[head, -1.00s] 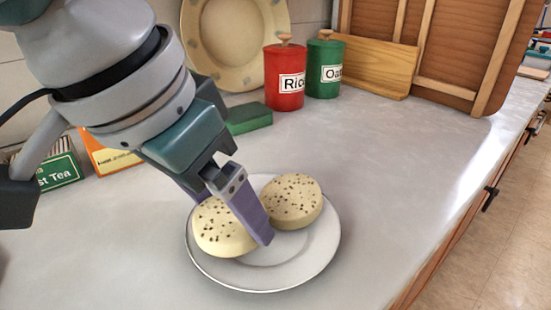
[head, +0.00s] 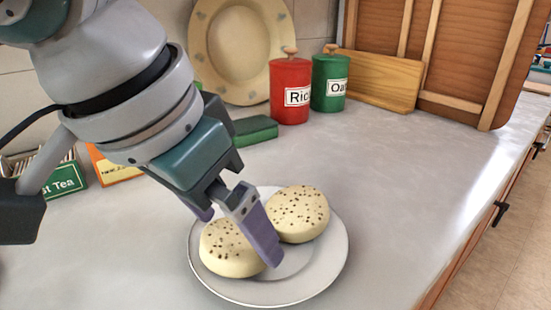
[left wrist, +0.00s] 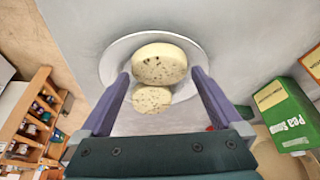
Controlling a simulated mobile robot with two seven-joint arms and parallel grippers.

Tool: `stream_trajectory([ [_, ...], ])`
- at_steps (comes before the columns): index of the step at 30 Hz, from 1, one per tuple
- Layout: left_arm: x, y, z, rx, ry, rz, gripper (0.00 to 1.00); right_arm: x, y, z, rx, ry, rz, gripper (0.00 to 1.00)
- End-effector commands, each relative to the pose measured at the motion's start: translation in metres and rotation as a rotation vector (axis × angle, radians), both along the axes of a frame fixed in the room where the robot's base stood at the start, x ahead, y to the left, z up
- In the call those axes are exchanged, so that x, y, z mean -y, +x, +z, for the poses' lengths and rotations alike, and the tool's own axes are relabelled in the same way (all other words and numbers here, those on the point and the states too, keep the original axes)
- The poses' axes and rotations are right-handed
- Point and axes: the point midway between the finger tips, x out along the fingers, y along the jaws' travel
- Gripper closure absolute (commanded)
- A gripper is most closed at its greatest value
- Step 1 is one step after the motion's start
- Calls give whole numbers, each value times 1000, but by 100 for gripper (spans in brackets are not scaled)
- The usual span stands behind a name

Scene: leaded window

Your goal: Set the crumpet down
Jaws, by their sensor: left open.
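Two pale, speckled crumpets lie on a white plate (head: 318,278) on the counter. The left crumpet (head: 229,250) and the right crumpet (head: 298,213) sit close together. My left gripper (head: 238,238) is open at the left crumpet, with one purple finger in front of its right side and the other behind its upper edge, partly hidden. In the left wrist view both crumpets show on the plate (left wrist: 112,66), one farther up (left wrist: 160,64) and one lower (left wrist: 152,99), between the spread fingers. Contact cannot be told. My right gripper is not in view.
A red canister (head: 290,92) and a green canister (head: 328,84) stand at the back, by a wooden board (head: 380,82). The counter right of the plate is clear.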

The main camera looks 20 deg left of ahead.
Motion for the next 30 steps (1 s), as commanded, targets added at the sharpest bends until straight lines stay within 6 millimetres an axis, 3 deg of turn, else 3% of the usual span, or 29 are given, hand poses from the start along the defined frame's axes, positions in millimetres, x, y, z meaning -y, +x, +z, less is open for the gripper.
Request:
stream_trajectory([
  [4,0,-1,17,-2,0,0,0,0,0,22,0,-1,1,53],
  [18,-15,-36,107,5,-2,-1,0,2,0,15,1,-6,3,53],
  [23,-17,-41,119,2,0,-1,0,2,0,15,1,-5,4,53],
  [30,-18,-42,120,0,0,-1,0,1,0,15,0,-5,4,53],
])
